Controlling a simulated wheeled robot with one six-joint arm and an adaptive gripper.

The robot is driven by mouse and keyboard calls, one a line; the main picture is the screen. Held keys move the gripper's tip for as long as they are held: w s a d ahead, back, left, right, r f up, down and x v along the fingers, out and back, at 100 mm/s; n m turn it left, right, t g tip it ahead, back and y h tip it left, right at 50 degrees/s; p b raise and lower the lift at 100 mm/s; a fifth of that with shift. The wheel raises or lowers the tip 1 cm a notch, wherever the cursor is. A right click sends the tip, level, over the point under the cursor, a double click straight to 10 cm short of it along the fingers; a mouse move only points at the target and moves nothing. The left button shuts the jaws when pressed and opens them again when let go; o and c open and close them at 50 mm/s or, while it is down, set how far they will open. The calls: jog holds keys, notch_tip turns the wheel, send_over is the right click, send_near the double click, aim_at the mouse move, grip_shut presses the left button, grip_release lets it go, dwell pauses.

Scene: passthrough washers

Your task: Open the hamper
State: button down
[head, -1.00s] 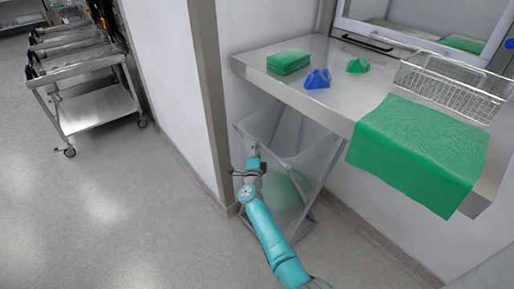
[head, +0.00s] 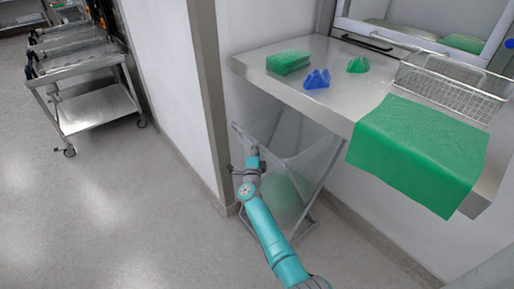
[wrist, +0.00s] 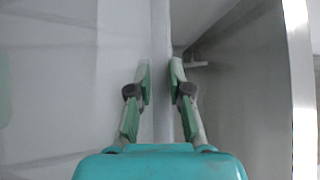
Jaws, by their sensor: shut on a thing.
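The hamper (head: 322,160) stands under the steel counter in the head view. It has a pale, translucent bag on a crossed-leg metal frame, with something green low inside. My gripper (head: 253,152) is at the hamper's near left top rim. In the wrist view my gripper (wrist: 161,76) has its two green-padded fingers either side of a thin, pale upright strip, which appears to be the hamper's rim. The fingers are closed on it. My arm hides part of the hamper's front in the head view.
The steel counter (head: 330,105) overhangs the hamper and holds a green stack (head: 288,62), blue and green items, a wire basket (head: 450,88) and a green cloth (head: 418,150). A wall post (head: 207,95) is close left. Open floor (head: 110,220) lies left; a cart (head: 95,105) stands beyond.

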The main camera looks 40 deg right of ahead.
jog(key=s+a, duration=0.1)
jog(key=a, duration=3.6)
jog(key=shift+s, duration=0.15)
jog(key=shift+f, duration=0.1)
jog(key=c, duration=1.1)
grip_release()
jog(key=v, duration=1.2)
